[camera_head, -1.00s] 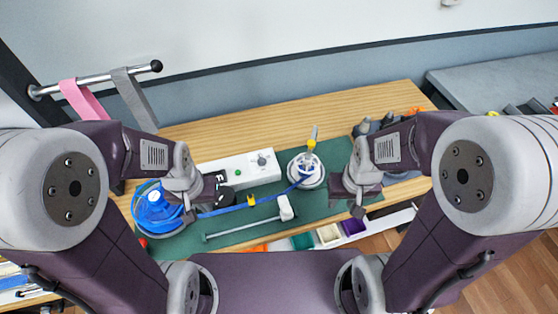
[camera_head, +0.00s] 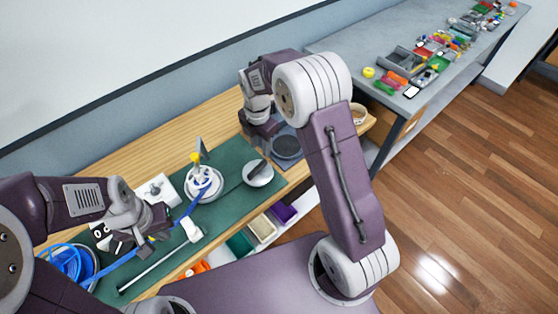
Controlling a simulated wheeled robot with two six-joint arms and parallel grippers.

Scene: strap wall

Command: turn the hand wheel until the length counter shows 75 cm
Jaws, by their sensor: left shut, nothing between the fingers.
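A white round wheel (camera_head: 205,184) with a yellow upright knob (camera_head: 195,158) stands on the green mat. A blue strap (camera_head: 182,210) runs from it toward a blue strap coil (camera_head: 66,262) at the lower left. The white counter box (camera_head: 157,189) is partly hidden by my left arm; dark digit windows (camera_head: 103,235) show beside the arm, too small to read surely. My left gripper (camera_head: 153,238) is shut and empty over the strap, left of the wheel. My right gripper (camera_head: 262,126) is at the back right by a dark square plate; its fingertips are hidden.
A pale disc (camera_head: 257,174) with a dark bar lies on the mat, right of the wheel. A grey rod (camera_head: 155,268) with a white head lies in front. Small coloured bins (camera_head: 262,228) line the bench front. A grey side bench (camera_head: 400,60) holds many small items.

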